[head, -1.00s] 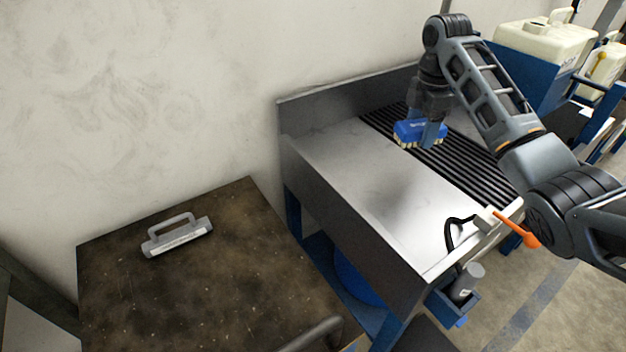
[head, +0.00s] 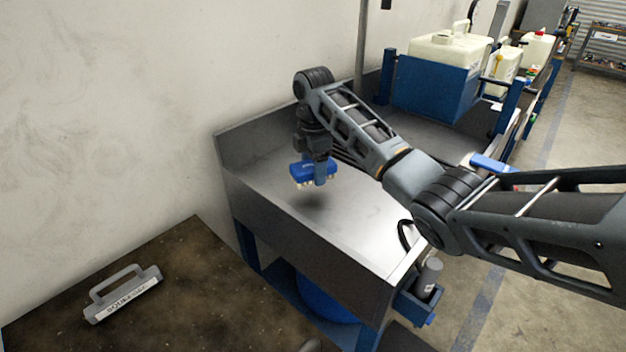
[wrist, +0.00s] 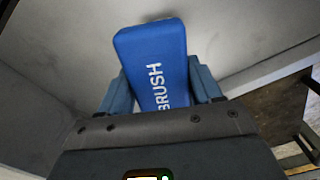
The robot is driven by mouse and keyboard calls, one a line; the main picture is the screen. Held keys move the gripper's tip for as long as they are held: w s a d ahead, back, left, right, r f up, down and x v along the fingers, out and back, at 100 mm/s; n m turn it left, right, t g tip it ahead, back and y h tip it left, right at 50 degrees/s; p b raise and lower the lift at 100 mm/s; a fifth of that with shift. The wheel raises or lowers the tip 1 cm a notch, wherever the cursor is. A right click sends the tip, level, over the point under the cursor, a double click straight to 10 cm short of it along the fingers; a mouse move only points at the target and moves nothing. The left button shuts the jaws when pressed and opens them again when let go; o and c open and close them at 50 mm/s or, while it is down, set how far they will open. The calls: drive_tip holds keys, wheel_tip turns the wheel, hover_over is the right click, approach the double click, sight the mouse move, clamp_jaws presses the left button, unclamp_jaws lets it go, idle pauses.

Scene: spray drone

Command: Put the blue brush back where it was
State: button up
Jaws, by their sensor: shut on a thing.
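The blue brush (head: 312,172) has pale bristles on its underside. In the wrist view the brush (wrist: 155,65) shows the word BRUSH, and it sits between the two fingers. My gripper (head: 320,172) is shut on it and holds it above the steel bench top (head: 350,207), with a shadow below it. The bristles look clear of the steel. In the wrist view my gripper (wrist: 160,92) shows a finger on each side of the brush.
A dark, stained table (head: 190,275) stands at the lower left with a grey handled tool (head: 123,293) on it. A blue holder with a pale tank (head: 435,80) stands at the back right. A low wall (head: 270,115) edges the bench's back.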

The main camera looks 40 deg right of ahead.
sight(313, 192)
drive_tip(key=shift+a+f, duration=0.1)
drive_tip(key=shift+f, duration=1.95)
drive_tip(key=shift+f, duration=0.2)
drive_tip(key=o, duration=1.1)
wheel_tip(313, 192, up, 12)
drive_tip(key=shift+r+p, duration=0.25)
drive_tip(key=shift+p, duration=0.3)
